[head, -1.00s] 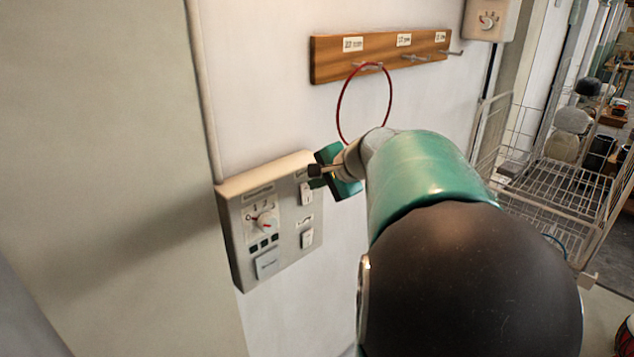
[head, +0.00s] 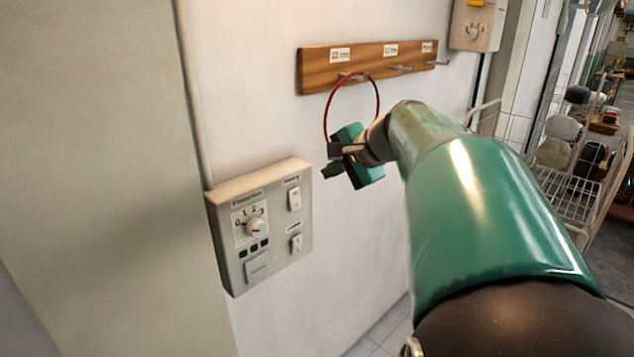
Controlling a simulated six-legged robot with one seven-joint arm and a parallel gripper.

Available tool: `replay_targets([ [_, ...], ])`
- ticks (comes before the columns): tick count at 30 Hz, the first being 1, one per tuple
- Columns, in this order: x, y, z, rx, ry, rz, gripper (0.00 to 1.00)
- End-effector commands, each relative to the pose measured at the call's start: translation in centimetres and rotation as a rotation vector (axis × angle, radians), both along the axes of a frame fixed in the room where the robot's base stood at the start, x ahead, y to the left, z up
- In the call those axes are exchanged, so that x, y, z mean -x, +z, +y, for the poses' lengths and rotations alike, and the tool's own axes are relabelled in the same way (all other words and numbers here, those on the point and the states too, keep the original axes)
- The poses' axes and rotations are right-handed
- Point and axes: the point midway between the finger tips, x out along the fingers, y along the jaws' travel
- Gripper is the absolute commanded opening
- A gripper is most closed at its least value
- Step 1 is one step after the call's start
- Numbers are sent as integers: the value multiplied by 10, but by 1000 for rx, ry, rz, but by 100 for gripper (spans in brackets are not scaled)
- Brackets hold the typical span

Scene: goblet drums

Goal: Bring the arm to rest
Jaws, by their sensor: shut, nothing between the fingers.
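My gripper (head: 331,160) is at the end of my green arm, near the middle of the head view. It is shut with nothing in it. It is to the right of and above the grey control box (head: 222,222) on the wall, apart from it in the picture. The box carries a dial (head: 255,227) and two white switches. A red ring (head: 377,92) hangs from the left hook of a wooden rail (head: 318,72). My gripper and wrist cover the ring's lower part; I cannot tell whether they touch it.
A second box with a knob (head: 474,33) is on the wall at the upper right. A wire cart (head: 570,190) stands at the right, behind my arm. A vertical pipe (head: 190,100) runs up the wall at the left. Floor tiles show below.

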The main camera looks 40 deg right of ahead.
Motion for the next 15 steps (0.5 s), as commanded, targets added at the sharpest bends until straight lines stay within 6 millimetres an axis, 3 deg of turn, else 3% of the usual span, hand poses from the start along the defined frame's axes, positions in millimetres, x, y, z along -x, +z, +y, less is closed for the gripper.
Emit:
replay_targets([
  [15, 10, 8, 0, -1, -1, 1, 0],
])
